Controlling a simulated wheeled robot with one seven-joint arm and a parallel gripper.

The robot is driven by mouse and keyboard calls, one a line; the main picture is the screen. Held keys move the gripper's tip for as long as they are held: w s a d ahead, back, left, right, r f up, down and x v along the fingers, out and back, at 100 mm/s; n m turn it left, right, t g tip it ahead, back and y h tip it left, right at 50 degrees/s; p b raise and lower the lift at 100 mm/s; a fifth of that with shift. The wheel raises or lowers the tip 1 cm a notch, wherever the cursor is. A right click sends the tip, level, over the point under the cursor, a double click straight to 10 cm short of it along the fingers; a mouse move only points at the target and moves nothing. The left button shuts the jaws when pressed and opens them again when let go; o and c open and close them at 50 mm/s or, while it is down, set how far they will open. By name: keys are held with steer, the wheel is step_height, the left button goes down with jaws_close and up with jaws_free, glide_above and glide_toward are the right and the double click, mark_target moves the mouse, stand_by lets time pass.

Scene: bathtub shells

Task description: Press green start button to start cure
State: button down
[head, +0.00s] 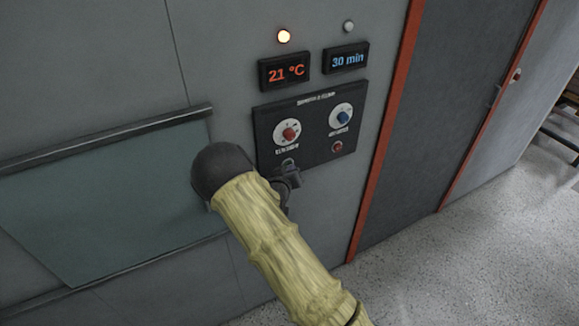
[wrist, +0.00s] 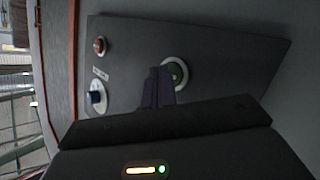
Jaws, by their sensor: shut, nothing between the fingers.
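The green start button (wrist: 177,74) sits in a pale ring on the dark control panel (head: 312,107). In the wrist view it is just right of the fingertips, partly covered by them. My gripper (wrist: 160,73) is shut and empty, its tips at the button's left edge. I cannot tell whether they touch it. In the head view my gripper (head: 290,172) is at the panel's lower left, with only part of a pale ring (head: 287,162) showing above it; the button's green face is not visible there.
The panel also carries a red knob (head: 290,134), a blue knob (head: 343,117) and a small red button (head: 337,147). Displays above read 21 °C (head: 284,71) and 30 min (head: 346,57).

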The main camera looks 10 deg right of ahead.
steer(key=shift+s+d, duration=0.25)
steer(key=shift+s, duration=0.5)
steer(key=s, duration=0.1)
steer(key=s+d, duration=0.1)
steer(key=s, duration=0.1)
steer(key=s+b, duration=0.1)
steer(key=shift+s+d, duration=0.25)
steer(key=shift+s, duration=0.15)
stand_by(0.7)
steer(key=s+r+g+y, duration=0.3)
steer(key=s+r+g, duration=0.1)
steer(key=s, duration=0.9)
steer(key=s+r+g+y+b, duration=0.1)
steer(key=s+r+g+y, duration=0.2)
steer(key=s, duration=1.1)
steer(key=r+g, duration=0.2)
steer(key=g, duration=0.1)
steer(key=shift+s+d+g+b, duration=0.2)
steer(key=shift+d+g+b, duration=0.05)
steer(key=shift+g+b, duration=0.05)
